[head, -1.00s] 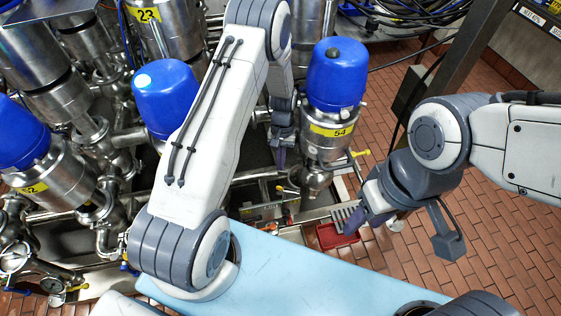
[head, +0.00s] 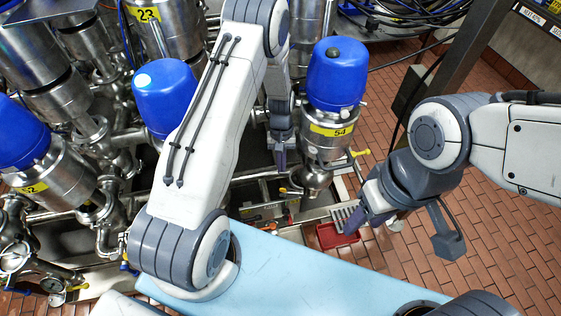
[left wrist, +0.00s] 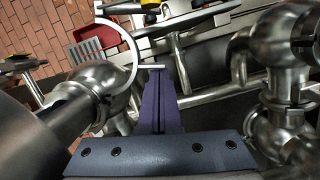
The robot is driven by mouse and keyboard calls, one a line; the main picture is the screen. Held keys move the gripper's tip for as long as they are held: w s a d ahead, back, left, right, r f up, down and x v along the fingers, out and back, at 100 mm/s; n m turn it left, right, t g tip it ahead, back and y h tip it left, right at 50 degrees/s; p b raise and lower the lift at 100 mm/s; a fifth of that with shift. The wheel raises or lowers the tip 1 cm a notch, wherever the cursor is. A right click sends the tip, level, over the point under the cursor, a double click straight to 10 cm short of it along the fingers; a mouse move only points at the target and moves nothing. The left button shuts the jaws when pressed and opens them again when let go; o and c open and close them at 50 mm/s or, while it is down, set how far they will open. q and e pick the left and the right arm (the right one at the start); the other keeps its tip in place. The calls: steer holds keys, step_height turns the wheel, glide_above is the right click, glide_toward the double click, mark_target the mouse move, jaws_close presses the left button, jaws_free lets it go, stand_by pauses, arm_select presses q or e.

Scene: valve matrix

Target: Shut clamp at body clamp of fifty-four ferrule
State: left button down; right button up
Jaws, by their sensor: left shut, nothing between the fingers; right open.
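The valve labelled 54 (head: 331,130) stands upright under a blue cap, with its steel body (head: 314,178) below. My left gripper (head: 280,160) is just left of this body, pointing down, shut and empty. In the left wrist view its fingers (left wrist: 157,78) are together. A thin pale ring (left wrist: 133,48), seemingly the clamp, curves beside a rounded steel body (left wrist: 101,80). A short bar at its lower end lies right at the fingertips; I cannot tell whether they touch. The ring's far side is hidden. My right gripper (head: 352,222) is open and empty, lower right of the valve.
A red tray (head: 337,237) lies below my right gripper. A yellow handle (head: 360,153) sticks out right of valve 54. Valves 22 (head: 32,188) and 23 (head: 147,15) and many pipes crowd the left. The brick floor (head: 480,240) at right is clear.

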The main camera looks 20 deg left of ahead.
arm_select(q)
steer(key=n, duration=0.1)
steer(key=s+d+n, duration=0.1)
steer(key=n, duration=0.1)
steer(key=shift+s+d+h, duration=0.15)
steer(key=shift+s+h, duration=0.1)
steer(key=shift+h, duration=0.05)
steer(key=shift+s+d+n+t+h+b, duration=0.25)
steer(key=shift+d+n, duration=0.4)
steer(key=shift+n, duration=0.35)
steer(key=shift+s+d+n+t+h+b, duration=0.15)
steer(key=shift+s+d+n+t+b, duration=0.15)
steer(key=shift+d+n, duration=0.5)
steer(key=shift+a+r+n, duration=0.1)
steer(key=shift+a+n, duration=0.1)
steer(key=shift+n, duration=0.1)
